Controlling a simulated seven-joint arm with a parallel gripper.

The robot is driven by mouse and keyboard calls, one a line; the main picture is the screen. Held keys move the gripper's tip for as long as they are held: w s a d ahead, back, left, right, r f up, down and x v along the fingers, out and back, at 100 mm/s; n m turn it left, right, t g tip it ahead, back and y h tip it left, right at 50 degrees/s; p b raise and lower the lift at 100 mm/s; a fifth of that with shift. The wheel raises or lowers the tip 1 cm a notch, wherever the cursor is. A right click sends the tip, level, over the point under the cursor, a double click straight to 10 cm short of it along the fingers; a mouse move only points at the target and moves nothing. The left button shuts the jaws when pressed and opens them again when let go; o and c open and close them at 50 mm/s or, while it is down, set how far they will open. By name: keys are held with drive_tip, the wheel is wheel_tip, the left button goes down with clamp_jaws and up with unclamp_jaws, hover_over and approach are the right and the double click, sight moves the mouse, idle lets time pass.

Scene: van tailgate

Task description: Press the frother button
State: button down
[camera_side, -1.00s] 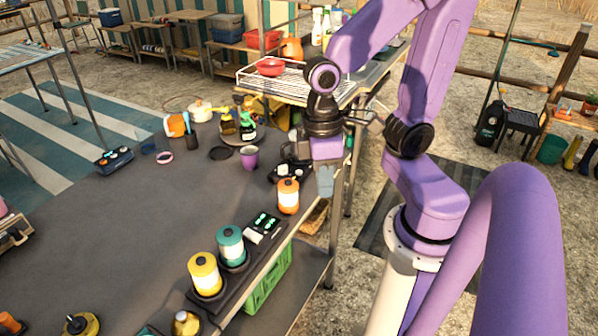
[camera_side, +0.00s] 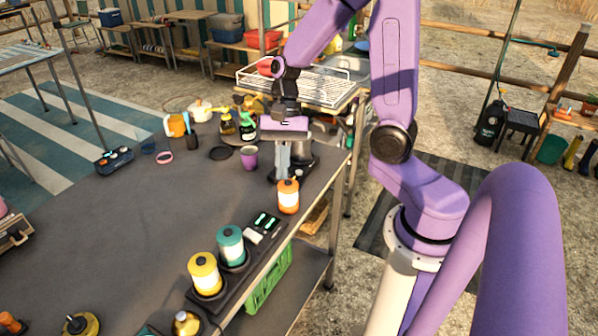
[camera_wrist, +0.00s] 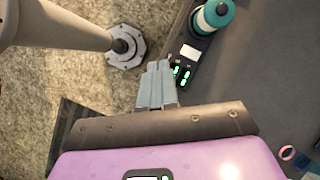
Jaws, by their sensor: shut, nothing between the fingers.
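An orange-and-white canister (camera_side: 288,197) stands just in front of the fingers.
A black panel with green displays (camera_side: 265,220) lies nearer the camera, beside a teal canister (camera_side: 231,246) and a yellow canister (camera_side: 205,275). A purple cup (camera_side: 249,157) stands left of my gripper. A white wire rack (camera_side: 300,85) is behind. The table's middle is clear.

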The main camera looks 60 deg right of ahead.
drive_tip(key=w+d+f+m+t+y, duration=0.1)
drive_tip(key=w+d+m+t+y, duration=0.1)
drive_tip(key=w+d+m, duration=0.45)
drive_tip(key=m+t+h, duration=0.1)
drive_tip(key=m+t, duration=0.6)
drive_tip(key=m, duration=1.4)
hover_over(302, 171)
drive_tip(key=shift+f+n, duration=0.25)
drive_tip(key=shift+f, duration=1.6)
drive_tip(key=shift+f, duration=0.15)
drive_tip(key=shift+f, duration=4.25)
drive_tip(key=shift+f, duration=0.2)
drive_tip(key=shift+f, duration=0.25)
